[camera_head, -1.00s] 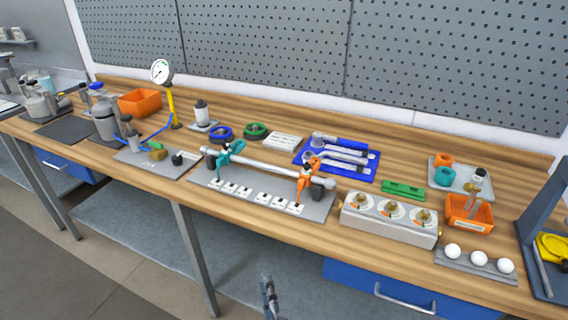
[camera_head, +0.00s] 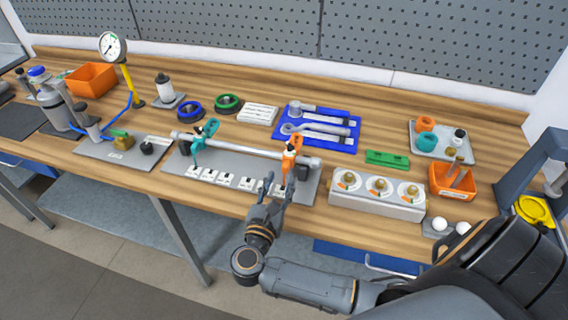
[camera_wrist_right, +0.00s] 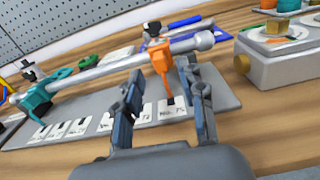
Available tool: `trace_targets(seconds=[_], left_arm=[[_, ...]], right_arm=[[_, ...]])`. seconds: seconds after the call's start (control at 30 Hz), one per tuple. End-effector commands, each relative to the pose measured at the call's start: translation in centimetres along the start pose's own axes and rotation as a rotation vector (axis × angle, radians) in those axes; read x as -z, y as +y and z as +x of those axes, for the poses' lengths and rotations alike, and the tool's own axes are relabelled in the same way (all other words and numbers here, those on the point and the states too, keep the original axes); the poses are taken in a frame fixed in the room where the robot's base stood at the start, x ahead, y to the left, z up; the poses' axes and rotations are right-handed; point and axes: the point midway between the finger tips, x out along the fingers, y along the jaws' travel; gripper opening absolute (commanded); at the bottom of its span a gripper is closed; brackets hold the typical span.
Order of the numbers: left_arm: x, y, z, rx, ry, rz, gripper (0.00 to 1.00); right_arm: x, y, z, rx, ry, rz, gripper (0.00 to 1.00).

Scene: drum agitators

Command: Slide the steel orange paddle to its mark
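The orange paddle (camera_head: 291,152) hangs on a horizontal steel rod (camera_head: 245,147), near the rod's right end. A teal paddle (camera_head: 205,135) hangs on the same rod further left. A grey base (camera_head: 232,166) with a row of white mark plates (camera_head: 226,179) lies below. My right gripper (camera_head: 277,186) is open in front of the orange paddle. In the right wrist view the orange paddle (camera_wrist_right: 163,62) appears between the two spread fingers (camera_wrist_right: 165,88), with no clear contact. Which plate is the paddle's mark cannot be told. My left gripper is not in view.
A grey box with several brass knobs (camera_head: 376,193) stands just right of the rod base. A blue tray with tools (camera_head: 318,129) and a green block (camera_head: 387,158) lie behind. A pressure gauge (camera_head: 112,46) stands at the left. The bench front edge is close below.

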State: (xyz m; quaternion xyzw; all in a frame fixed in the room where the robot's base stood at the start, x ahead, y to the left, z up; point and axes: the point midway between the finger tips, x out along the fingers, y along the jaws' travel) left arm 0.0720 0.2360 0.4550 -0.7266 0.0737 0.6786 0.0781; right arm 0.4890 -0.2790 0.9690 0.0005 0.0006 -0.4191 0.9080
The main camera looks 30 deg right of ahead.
Motion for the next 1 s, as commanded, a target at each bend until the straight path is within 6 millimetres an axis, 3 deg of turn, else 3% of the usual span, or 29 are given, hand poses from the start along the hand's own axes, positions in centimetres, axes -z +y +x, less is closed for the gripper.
trace_targets(seconds=[0.1,0.3,0.67,0.87,1.0], left_arm=[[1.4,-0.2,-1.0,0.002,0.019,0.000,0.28],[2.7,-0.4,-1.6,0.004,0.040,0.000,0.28],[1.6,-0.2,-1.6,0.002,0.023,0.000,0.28],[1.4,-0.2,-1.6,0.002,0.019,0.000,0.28],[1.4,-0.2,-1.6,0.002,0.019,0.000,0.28]], right_arm=[[-0.4,0.0,2.3,0.001,-0.005,-0.003,0.40],[-0.1,0.0,4.5,-0.002,-0.002,-0.001,0.40],[0.1,0.0,5.0,-0.001,0.001,-0.001,0.40],[0.1,0.0,5.0,-0.001,0.000,-0.001,0.03],[0.1,0.0,5.0,-0.001,0.000,-0.001,0.00]])
